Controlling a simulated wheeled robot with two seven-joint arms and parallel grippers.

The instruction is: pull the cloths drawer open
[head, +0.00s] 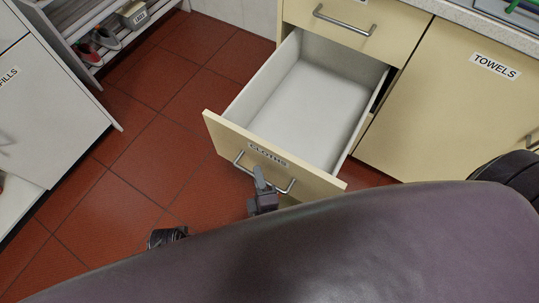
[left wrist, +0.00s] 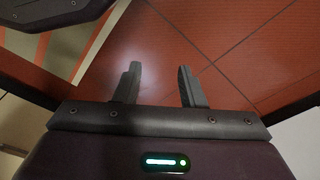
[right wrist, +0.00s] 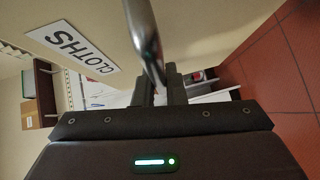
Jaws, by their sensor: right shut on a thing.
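The cloths drawer (head: 222,131) is pulled well out of the cream cabinet in the head view, and its white inside is empty. Its front carries a CLOTHS label (head: 267,154) and a metal bar handle (head: 241,163). My right gripper (head: 262,185) is shut on the handle near its middle. In the right wrist view the handle (right wrist: 145,45) passes between the fingers (right wrist: 158,88), beside the CLOTHS label (right wrist: 72,48). My left gripper is open and empty above the red tiles in the left wrist view (left wrist: 158,88).
A closed drawer (head: 350,28) sits above the open one. A closed TOWELS door (head: 440,110) is to its right. A white cabinet (head: 50,110) and a rack with shoes (head: 100,42) stand at the left. Red tiled floor (head: 150,150) lies clear between them.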

